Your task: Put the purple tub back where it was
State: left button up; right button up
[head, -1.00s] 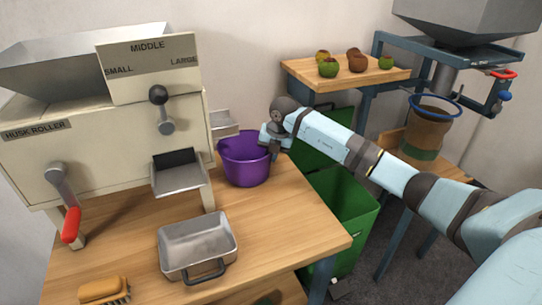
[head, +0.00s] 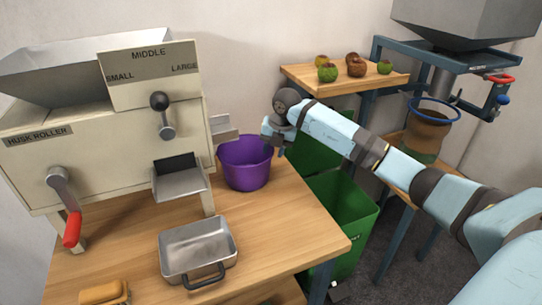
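The inside of the tub looks empty as far as I can see. My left gripper is out of view.
A metal pan (head: 198,248) sits at the table's front, with a brush (head: 104,293) to its left. Green bins (head: 342,215) stand on the floor to the right. A brown sack (head: 428,132) hangs under a hopper.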

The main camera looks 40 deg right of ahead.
jog(key=v, duration=0.8)
jog(key=shift+p, duration=0.45)
jog(key=shift+f, duration=0.15)
